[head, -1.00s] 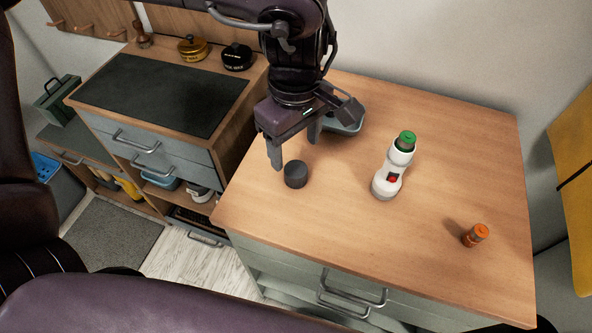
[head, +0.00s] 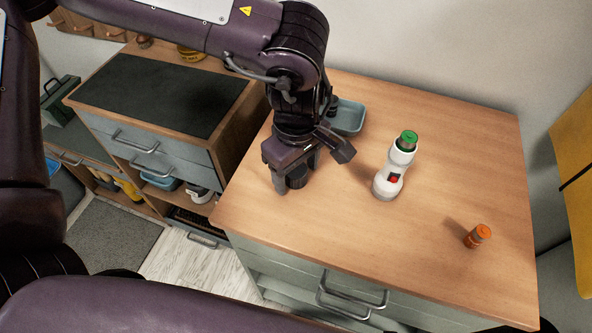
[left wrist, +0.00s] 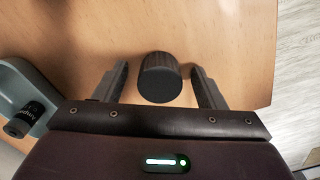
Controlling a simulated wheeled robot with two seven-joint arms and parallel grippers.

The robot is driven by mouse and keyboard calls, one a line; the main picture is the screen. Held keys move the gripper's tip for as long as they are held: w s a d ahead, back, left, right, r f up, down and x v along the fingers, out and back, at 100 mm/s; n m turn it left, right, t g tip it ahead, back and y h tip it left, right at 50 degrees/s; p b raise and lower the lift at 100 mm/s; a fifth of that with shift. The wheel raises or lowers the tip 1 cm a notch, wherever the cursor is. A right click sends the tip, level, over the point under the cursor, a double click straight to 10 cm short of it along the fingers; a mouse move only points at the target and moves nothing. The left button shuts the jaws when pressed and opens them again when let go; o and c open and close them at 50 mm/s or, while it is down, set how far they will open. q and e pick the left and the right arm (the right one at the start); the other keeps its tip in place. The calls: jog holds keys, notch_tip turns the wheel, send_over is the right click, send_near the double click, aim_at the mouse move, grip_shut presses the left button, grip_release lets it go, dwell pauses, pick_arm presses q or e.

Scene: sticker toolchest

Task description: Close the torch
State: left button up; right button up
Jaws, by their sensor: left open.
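The torch (head: 394,172) is white with a red switch and stands upright on the wooden worktop. A green-topped battery (head: 407,139) sticks out of its open upper end. A dark grey ribbed cap (head: 297,177), likely the torch's lid, stands on the worktop near its left edge. In the left wrist view the cap (left wrist: 160,77) sits between the two fingers, with a gap on each side. My left gripper (head: 296,182) is open and low around the cap, pointing down. My right gripper is not in view.
An orange battery (head: 477,236) stands at the worktop's right front. A blue-grey tray (head: 347,117) lies behind my left gripper; in the left wrist view a dark battery (left wrist: 30,118) lies in it.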

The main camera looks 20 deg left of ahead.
aim_at(297, 169)
pick_arm(q)
jog(key=shift+c, duration=0.2)
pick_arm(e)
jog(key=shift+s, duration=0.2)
pick_arm(q)
jog(key=c, duration=1)
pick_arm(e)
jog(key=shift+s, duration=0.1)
pick_arm(q)
jog(key=shift+o, duration=0.2)
jog(key=shift+r, duration=0.5)
notch_tip(297, 169, up, 7)
jog(key=shift+p, duration=0.5)
notch_tip(297, 169, up, 12)
jog(key=p, duration=0.2)
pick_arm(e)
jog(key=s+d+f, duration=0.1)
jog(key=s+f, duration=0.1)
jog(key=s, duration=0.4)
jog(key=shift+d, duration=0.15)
